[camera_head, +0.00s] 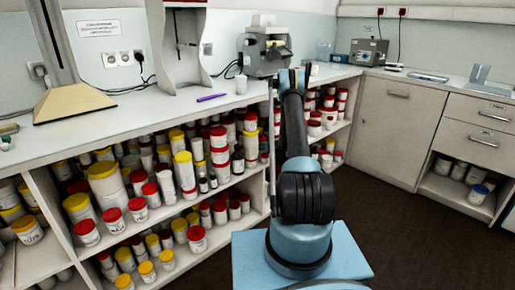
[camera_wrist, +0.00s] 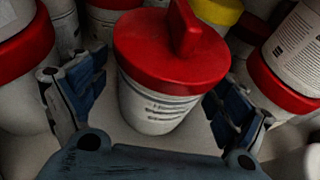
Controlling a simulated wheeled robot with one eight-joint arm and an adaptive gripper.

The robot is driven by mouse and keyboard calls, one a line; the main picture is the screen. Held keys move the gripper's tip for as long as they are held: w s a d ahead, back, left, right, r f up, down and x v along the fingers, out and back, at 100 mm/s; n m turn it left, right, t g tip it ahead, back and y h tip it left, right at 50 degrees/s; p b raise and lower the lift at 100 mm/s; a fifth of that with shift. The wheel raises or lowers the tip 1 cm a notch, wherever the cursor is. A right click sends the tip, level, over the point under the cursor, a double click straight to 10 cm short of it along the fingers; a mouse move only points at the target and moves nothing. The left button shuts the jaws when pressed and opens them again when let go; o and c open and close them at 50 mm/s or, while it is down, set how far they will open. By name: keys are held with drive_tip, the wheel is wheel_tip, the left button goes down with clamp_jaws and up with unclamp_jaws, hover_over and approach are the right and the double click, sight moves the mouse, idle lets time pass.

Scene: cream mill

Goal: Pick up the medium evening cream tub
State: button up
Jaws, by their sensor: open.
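A white tub with a red lid (camera_wrist: 160,105) stands upright in the middle of the wrist view. A raised red piece (camera_wrist: 186,30) shows at the top of its lid. Small print on its side is too blurred to read, so I cannot tell whether it is the medium evening cream. My gripper (camera_wrist: 155,85) is open, with one finger left and one right of this tub. A gap shows on the left; I cannot tell whether either finger touches it. In the head view my gripper is hidden, and I cannot pick out this tub there.
Red-lidded tubs crowd the left (camera_wrist: 22,60) and right (camera_wrist: 285,80) of the wrist view, with a yellow lid (camera_wrist: 218,10) behind. In the head view, shelves full of tubs sit under a white counter (camera_head: 150,120). Dark floor (camera_head: 410,235) is clear at right.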

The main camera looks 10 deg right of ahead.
drive_tip(key=shift+w+f, duration=0.1)
drive_tip(key=shift+w, duration=0.15)
drive_tip(key=shift+d, duration=0.1)
drive_tip(key=c, duration=1.4)
